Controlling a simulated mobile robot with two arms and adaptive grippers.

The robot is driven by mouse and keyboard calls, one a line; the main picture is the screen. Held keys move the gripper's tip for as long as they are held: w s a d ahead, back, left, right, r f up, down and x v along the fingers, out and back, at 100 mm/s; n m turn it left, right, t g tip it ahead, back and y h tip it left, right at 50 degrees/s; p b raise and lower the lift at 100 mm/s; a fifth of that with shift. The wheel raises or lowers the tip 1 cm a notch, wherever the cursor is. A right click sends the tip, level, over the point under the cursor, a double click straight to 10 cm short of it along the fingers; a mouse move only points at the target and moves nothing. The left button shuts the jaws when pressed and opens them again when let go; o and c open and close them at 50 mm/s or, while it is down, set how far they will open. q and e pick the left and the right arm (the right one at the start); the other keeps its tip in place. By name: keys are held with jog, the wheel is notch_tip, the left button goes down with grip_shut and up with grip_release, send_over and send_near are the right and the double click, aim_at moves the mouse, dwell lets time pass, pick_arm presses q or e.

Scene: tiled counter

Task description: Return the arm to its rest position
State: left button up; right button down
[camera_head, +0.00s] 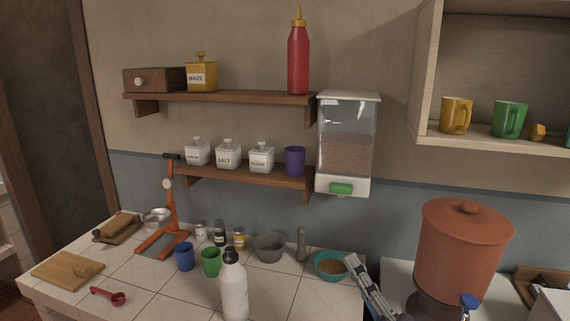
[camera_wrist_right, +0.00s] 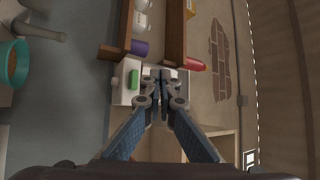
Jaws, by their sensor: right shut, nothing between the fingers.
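My right gripper (camera_head: 362,272) is low in the head view, right of the teal bowl (camera_head: 331,265) and left of the clay pot (camera_head: 463,250). In the right wrist view the right gripper (camera_wrist_right: 161,76) has its fingers together, with nothing between them. Beyond its fingertips in that view is the wall dispenser with its green lever (camera_wrist_right: 133,79). The dispenser (camera_head: 347,143) also hangs on the wall in the head view, above the gripper. The teal bowl holds brown grain. My left gripper is in neither view.
A white bottle (camera_head: 234,287), blue cup (camera_head: 184,257), green cup (camera_head: 211,262) and grey mortar (camera_head: 269,247) stand on the tiled counter (camera_head: 148,288). Two wooden shelves (camera_head: 222,97) jut from the wall. An open cabinet (camera_head: 427,75) with mugs is at the upper right.

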jog(key=s+a+f+n+g+h, duration=0.15)
jog(key=s+f+n+g, duration=0.3)
jog(key=f, duration=0.55)
jog(key=s+a+f+n+g+h, duration=0.15)
jog(key=s+f+n+g, duration=0.3)
jog(key=f, duration=0.55)
jog(key=s+d+f+n+g+h, duration=0.1)
jog(key=s+d+f+g+h, duration=0.2)
jog(key=s, duration=0.4)
jog(key=s+d+f+n+g+h, duration=0.1)
jog(key=s+d+f+g, duration=0.1)
jog(key=s+d+f, duration=0.35)
jog(key=s+d+f+n+g+h, duration=0.1)
jog(key=s+d+f+g+h, duration=0.2)
jog(key=s, duration=0.5)
notch_tip(320, 180, down, 29)
jog(key=s+a+g+y, duration=0.1)
jog(key=s, duration=0.1)
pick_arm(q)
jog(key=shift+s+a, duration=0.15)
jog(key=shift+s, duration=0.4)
pick_arm(e)
jog(key=s+d+f+g, duration=0.1)
jog(key=s+d+f, duration=0.1)
jog(key=s+f, duration=1.3)
jog(key=shift+s+d+g, duration=0.3)
jog(key=shift+s, duration=0.5)
